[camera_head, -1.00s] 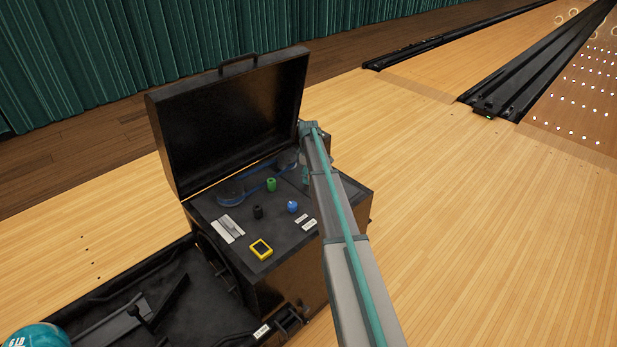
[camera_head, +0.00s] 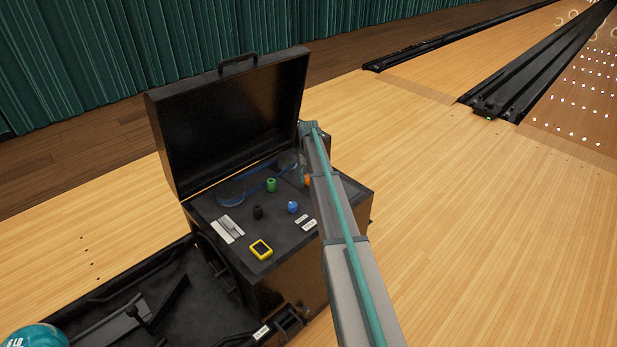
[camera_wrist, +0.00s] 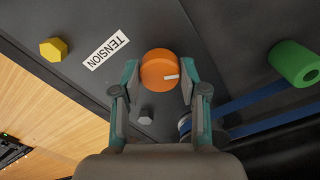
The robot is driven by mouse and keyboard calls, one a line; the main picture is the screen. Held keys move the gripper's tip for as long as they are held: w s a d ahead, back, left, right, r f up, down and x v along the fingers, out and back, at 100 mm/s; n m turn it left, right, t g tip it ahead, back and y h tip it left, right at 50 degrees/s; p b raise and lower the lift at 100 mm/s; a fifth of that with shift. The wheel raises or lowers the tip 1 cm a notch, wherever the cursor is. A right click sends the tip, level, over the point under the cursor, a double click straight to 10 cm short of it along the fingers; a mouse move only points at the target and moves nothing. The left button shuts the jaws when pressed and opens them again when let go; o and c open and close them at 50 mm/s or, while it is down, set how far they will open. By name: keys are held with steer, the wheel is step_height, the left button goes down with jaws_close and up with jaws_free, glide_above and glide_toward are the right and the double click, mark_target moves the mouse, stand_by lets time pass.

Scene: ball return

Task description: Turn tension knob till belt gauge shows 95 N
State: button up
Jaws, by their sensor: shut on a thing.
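The orange tension knob (camera_wrist: 157,72) shows in the wrist view between my two fingers, with a white mark on its face pointing right. A white label reading TENSION (camera_wrist: 105,49) lies to its left. My gripper (camera_wrist: 160,85) is shut on the knob, one finger at each side. In the head view a bit of the orange knob (camera_head: 307,180) shows beside my arm, which hides most of it and my gripper. A yellow-framed device (camera_head: 260,249), perhaps the belt gauge, lies on the panel; its reading is too small to make out.
The blue belt (camera_head: 233,190) runs across the panel near a green knob (camera_head: 271,185), a black knob (camera_head: 258,212) and a blue knob (camera_head: 292,207). The open black lid (camera_head: 235,120) stands behind. A yellow hex bolt (camera_wrist: 54,49) sits left of the label.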

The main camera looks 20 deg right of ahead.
mark_target(308, 177)
steer(key=m, duration=1.3)
steer(key=shift+w+m, duration=0.1)
steer(key=shift+m, duration=0.3)
steer(key=m, duration=0.6)
steer(key=shift+b, duration=0.3)
steer(key=m, duration=0.7)
steer(key=o, duration=1.1)
steer(key=shift+o, duration=0.2)
steer(key=shift+r, duration=0.15)
step_height(308, 177, up, 12)
